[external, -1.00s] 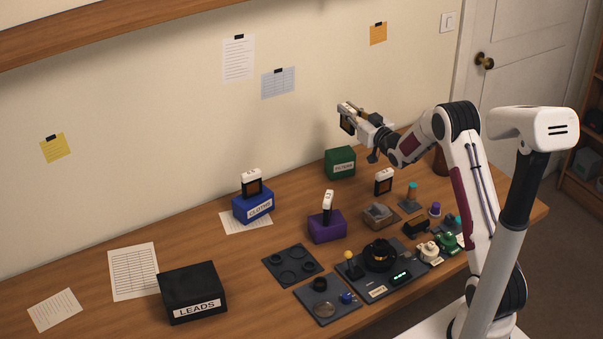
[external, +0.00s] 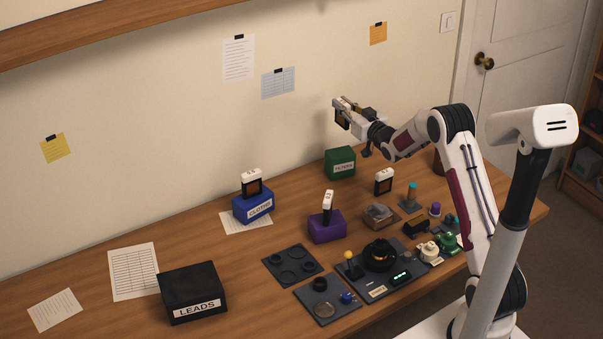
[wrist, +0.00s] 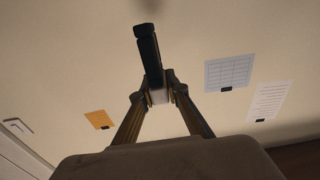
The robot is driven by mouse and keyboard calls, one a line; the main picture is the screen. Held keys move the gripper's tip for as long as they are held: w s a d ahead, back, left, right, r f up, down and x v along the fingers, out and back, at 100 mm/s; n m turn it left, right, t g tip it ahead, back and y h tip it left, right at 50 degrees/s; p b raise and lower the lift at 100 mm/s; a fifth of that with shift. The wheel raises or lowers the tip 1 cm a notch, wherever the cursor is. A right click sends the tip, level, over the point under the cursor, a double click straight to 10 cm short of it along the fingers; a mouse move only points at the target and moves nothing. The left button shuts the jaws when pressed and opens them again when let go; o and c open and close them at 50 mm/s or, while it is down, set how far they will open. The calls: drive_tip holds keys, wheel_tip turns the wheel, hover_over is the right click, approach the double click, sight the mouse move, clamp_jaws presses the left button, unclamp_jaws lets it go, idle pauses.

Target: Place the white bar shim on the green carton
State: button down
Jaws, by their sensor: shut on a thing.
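My gripper (external: 346,109) is high above the table, pointing left towards the wall, and is shut on a piece with a white end and a dark frame, which I take as the white bar shim (wrist: 158,97). In the wrist view its white part sits between the fingertips and a dark part reaches out beyond them. In the external view its dark frame with a brownish window (external: 342,120) shows at the gripper's end. The green carton (external: 341,170) stands on the table below, near the wall, with a white label and a bare top.
Similar white-topped framed pieces stand on the blue carton (external: 255,212), on the purple carton (external: 326,230) and on the table (external: 384,182). A black LEADS box (external: 191,287) is at front left. Trays and small parts crowd the right middle. The wall (external: 200,120) is close behind.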

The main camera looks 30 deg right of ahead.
sight(342, 122)
drive_tip(key=shift+f, duration=3.15)
drive_tip(key=shift+f, duration=1.85)
drive_tip(key=shift+f, duration=0.1)
drive_tip(key=c, duration=2)
unclamp_jaws()
drive_tip(key=shift+f, duration=0.1)
drive_tip(key=shift+r, duration=0.2)
drive_tip(key=shift+s, duration=6)
